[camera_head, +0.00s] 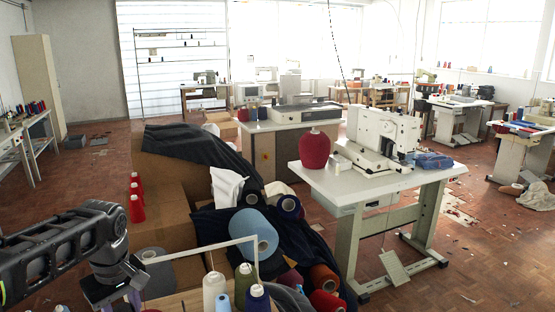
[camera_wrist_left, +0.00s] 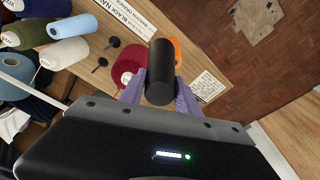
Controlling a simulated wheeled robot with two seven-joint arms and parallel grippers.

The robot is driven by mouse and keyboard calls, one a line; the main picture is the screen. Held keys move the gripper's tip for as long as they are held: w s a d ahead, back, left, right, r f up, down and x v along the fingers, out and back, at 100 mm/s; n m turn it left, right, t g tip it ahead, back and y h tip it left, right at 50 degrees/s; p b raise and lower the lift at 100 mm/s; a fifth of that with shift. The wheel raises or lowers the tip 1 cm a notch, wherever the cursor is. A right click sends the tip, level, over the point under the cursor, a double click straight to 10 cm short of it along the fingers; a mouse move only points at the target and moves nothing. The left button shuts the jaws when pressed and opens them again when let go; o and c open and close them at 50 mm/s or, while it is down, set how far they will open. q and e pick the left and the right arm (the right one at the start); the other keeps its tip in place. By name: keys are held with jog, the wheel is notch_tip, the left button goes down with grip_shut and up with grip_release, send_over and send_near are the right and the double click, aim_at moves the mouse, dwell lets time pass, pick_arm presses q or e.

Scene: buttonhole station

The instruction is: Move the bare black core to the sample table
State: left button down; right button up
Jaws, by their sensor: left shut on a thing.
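In the left wrist view, the bare black core (camera_wrist_left: 161,68) is a plain dark cylinder between the two purple fingers of my left gripper (camera_wrist_left: 160,88). The fingers are shut on its sides, and it is held over the wooden board with cones. In the head view, my left gripper (camera_head: 127,293) is at the lower left, partly cut off by the bottom edge, and the core cannot be made out there. I cannot tell which surface is the sample table. My right gripper is not in view.
The wooden board (camera_wrist_left: 113,54) carries a red cone (camera_wrist_left: 126,72), dark pegs and printed labels. Olive (camera_head: 244,281), white (camera_head: 214,288) and navy cones stand close to my left gripper. A thin white frame (camera_head: 257,250) rises there. A sewing table (camera_head: 340,180) stands further right.

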pick_arm(q)
jog(key=w+d+f+m+h+b, duration=0.1)
jog(key=w+d+f+m+b, duration=0.1)
jog(key=w+d+f+m, duration=0.4)
jog(key=d+f+m, duration=0.5)
jog(key=d+f, duration=0.3)
jog(key=d, duration=0.2)
jog(key=shift+d+f+t+b, duration=0.25)
jog(key=shift+t+b, duration=0.05)
jog(key=shift+b, duration=0.05)
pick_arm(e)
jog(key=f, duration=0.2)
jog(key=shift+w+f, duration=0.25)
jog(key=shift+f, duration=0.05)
